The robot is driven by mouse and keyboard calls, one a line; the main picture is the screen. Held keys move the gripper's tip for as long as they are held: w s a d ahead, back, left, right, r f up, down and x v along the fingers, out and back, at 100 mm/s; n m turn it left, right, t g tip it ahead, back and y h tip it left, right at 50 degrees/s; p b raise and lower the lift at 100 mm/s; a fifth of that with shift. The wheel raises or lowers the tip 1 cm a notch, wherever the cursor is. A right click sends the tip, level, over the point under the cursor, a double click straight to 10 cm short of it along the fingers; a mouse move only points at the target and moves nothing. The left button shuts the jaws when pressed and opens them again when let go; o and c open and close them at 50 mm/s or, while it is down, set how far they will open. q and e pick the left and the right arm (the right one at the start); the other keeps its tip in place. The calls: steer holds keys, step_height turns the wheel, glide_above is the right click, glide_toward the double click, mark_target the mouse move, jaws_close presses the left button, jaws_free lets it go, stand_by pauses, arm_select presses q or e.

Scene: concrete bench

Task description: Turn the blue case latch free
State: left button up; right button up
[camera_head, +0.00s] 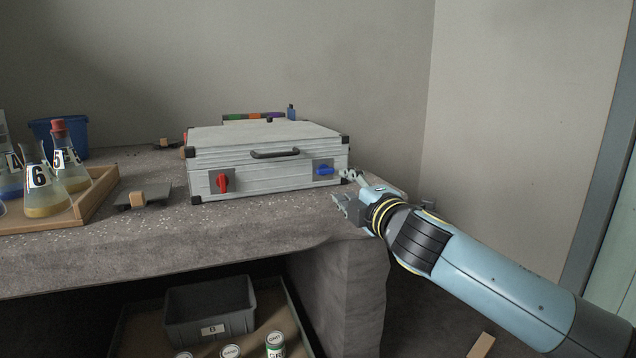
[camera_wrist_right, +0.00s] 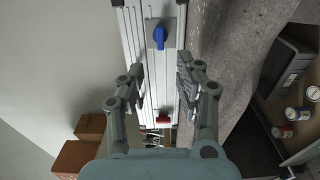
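A silver case (camera_head: 240,155) with black corners and a dark handle lies on the bench, its front facing me. The blue latch (camera_head: 324,171) is on a grey plate at the right of the case front, its lever lying sideways. It also shows near the top of the right wrist view (camera_wrist_right: 159,37). A red latch (camera_head: 222,182), upright, is at the left of the front. My right gripper (camera_head: 345,190) is open and empty, just right of the blue latch and apart from it; its fingers (camera_wrist_right: 161,75) are spread in the wrist view. My left gripper is out of view.
A wooden tray (camera_head: 92,207) with numbered flasks stands at the left, near a blue bucket (camera_head: 75,132). A small plate with a wooden block (camera_head: 137,198) lies left of the case. Below the bench are a grey bin (camera_head: 210,305) and several cans. The bench ends near my right gripper.

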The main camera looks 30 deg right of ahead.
mark_target(327, 172)
steer(key=b+x, duration=0.1)
steer(key=x, duration=0.8)
steer(key=shift+w+d+f, duration=0.1)
steer(key=shift+w, duration=0.25)
steer(key=shift+w+d, duration=0.1)
steer(key=shift+w, duration=0.3)
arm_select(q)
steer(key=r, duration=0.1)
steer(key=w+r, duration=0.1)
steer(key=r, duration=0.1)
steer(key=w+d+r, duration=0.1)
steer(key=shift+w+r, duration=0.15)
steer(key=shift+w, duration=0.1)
arm_select(e)
steer(key=shift+c, duration=0.3)
jaws_close()
